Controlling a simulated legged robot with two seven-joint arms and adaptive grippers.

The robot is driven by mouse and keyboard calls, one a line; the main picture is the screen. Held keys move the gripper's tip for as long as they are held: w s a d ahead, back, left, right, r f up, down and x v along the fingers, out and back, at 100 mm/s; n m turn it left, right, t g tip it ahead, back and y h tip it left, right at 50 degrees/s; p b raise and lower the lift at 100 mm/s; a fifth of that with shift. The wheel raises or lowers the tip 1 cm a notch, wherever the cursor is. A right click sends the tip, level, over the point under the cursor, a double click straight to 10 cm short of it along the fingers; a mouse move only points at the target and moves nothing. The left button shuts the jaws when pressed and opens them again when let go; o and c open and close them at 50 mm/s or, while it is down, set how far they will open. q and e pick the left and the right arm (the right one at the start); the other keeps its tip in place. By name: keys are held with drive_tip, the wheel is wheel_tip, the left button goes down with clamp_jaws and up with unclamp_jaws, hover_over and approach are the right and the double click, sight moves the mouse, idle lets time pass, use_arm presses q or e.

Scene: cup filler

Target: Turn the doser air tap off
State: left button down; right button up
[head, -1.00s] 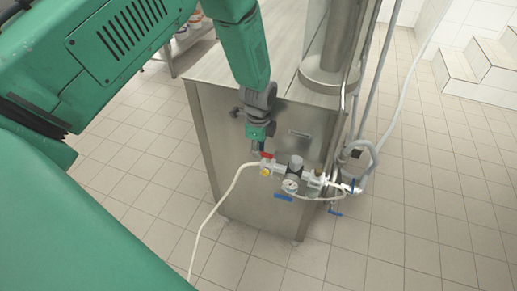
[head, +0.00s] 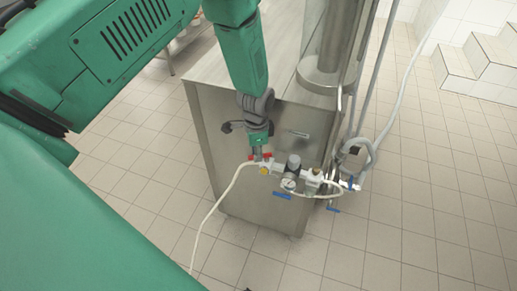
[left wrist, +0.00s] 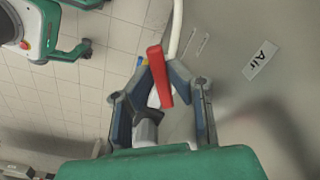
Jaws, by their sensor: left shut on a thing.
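The air tap has a red handle (head: 260,157) at the left end of the air line on the cabinet's side. In the left wrist view the red handle (left wrist: 159,75) stands between the fingertips, with the pale tap body partly hidden behind the fingers. My left gripper (head: 257,153) comes down from above onto the handle. In the left wrist view the left gripper (left wrist: 161,82) is shut on the red handle. An "Air" label (left wrist: 261,60) is on the steel panel beside it. My right gripper is not in view.
The air line carries a round gauge (head: 289,184) and a blue lever (head: 282,195) right of the red handle. A white hose (head: 215,207) hangs left. The steel cabinet (head: 237,165) stands close behind. Tiled floor (head: 410,235) is clear at right.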

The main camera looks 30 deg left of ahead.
use_arm(q)
drive_tip(key=shift+s+d+f+n+p, duration=0.1)
drive_tip(key=shift+s+d+n+p, duration=0.3)
drive_tip(key=shift+n, duration=1.55)
drive_tip(key=shift+s+d+f+n+p, duration=0.2)
drive_tip(key=shift+d+n, duration=0.45)
drive_tip(key=shift+n, duration=1.25)
drive_tip(key=shift+s+d+r+n+p, duration=0.15)
drive_tip(key=shift+s+d+n, duration=0.3)
drive_tip(key=shift+n, duration=1.5)
drive_tip(key=shift+w+d+f, duration=0.1)
drive_tip(key=c, duration=1.7)
unclamp_jaws()
drive_tip(key=shift+o, duration=0.8)
drive_tip(key=shift+w, duration=0.15)
drive_tip(key=shift+r, duration=0.2)
